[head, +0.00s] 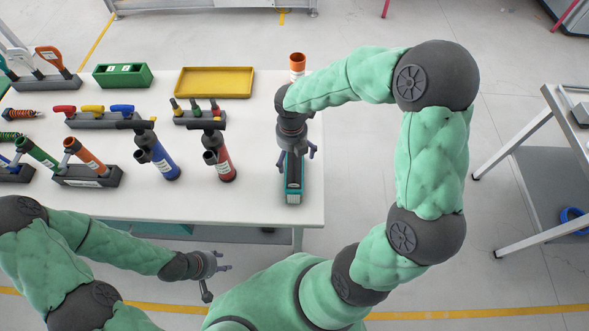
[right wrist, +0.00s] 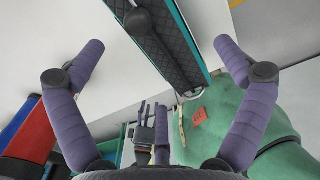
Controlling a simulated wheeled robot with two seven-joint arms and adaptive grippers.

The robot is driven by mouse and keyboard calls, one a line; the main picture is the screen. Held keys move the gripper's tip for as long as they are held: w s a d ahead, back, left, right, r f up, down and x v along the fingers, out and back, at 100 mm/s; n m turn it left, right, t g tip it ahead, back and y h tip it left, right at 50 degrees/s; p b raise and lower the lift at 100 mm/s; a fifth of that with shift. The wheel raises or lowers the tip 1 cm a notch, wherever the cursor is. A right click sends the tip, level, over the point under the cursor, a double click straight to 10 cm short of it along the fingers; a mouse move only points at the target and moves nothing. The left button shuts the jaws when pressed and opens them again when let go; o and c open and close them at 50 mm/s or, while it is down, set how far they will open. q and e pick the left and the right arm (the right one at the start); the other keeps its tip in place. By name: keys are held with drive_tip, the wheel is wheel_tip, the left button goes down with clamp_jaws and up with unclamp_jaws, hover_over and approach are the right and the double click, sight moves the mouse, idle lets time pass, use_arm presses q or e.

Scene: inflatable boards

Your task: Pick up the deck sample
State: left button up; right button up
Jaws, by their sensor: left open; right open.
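The deck sample (head: 294,188) appears to be the narrow block with teal edges and a dark top near the table's front right corner. In the right wrist view the sample (right wrist: 178,58) shows a dark quilted surface between teal edges, with a dark round knob on it. My right gripper (head: 298,153) is open above the sample's far part and hides some of it. In the right wrist view its fingers (right wrist: 158,45) stand apart on either side of the sample, not touching it. My left gripper (head: 217,281) is open and empty, in front of the table and below its edge.
A blue pump (head: 163,160) and a red pump (head: 222,161) stand left of the sample. An orange-topped cylinder (head: 297,65) stands behind my right wrist. A yellow tray (head: 214,82), a green box (head: 122,75) and several tool racks fill the back and left.

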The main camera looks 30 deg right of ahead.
sight(291, 164)
wheel_tip(291, 164, down, 3)
drive_tip(key=shift+w+f+b, duration=0.15)
drive_tip(key=shift+f+b, duration=0.05)
drive_tip(key=shift+b, duration=0.15)
drive_tip(key=shift+a+f, duration=0.15)
drive_tip(key=shift+f, duration=0.35)
wheel_tip(291, 164, down, 4)
drive_tip(key=shift+a+b, duration=0.15)
drive_tip(key=shift+b, duration=0.9)
drive_tip(key=shift+s, duration=0.2)
drive_tip(key=c, duration=1.2)
